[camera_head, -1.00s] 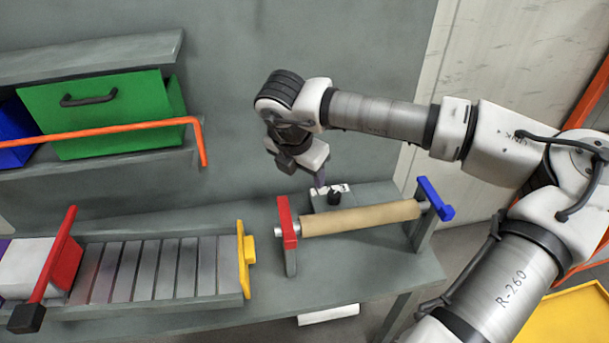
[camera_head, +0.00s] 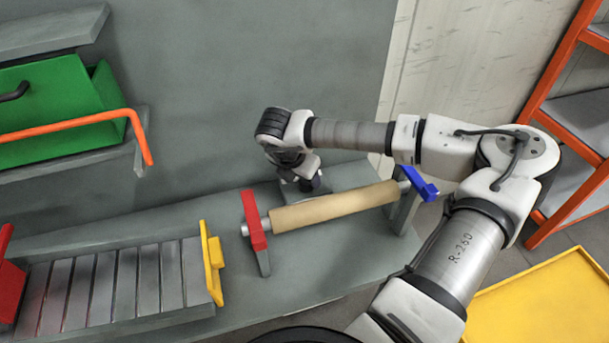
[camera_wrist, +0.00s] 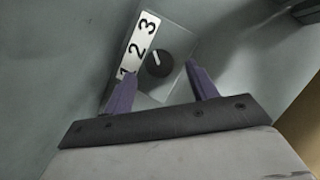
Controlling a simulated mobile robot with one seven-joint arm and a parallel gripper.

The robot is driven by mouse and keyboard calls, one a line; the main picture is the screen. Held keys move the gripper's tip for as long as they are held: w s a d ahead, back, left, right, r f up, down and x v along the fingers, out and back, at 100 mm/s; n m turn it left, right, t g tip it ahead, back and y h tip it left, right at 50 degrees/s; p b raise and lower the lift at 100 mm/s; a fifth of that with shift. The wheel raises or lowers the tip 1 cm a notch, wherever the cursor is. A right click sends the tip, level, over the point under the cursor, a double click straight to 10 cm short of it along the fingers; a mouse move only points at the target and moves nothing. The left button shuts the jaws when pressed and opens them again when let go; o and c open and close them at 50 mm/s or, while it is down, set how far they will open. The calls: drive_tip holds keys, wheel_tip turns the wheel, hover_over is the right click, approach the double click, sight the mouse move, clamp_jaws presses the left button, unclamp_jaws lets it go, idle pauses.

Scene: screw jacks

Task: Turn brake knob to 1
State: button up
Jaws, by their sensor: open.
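The brake knob (camera_wrist: 158,63) is a round black dial with a white pointer line, on a grey plate (camera_wrist: 165,88) in the wrist view. A white label strip (camera_wrist: 138,47) beside it reads 1, 2, 3. The pointer slants up and left, towards the 2-to-3 part of the strip. My gripper (camera_wrist: 162,73) is open, its purple fingers on either side of the knob's near edge, with nothing between them held. Whether they touch the knob cannot be told. In the head view my gripper (camera_head: 311,184) is low behind the roller and hides the knob.
A tan roller (camera_head: 335,206) stands in front, between a red-topped bracket (camera_head: 255,222) and a blue-topped one (camera_head: 418,184). A slatted bed with a yellow end (camera_head: 213,262) is at left. A green drawer (camera_head: 60,105) and an orange bar (camera_head: 75,129) are upper left.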

sight(306, 183)
drive_tip(key=shift+x, duration=1.5)
drive_tip(key=c, duration=1)
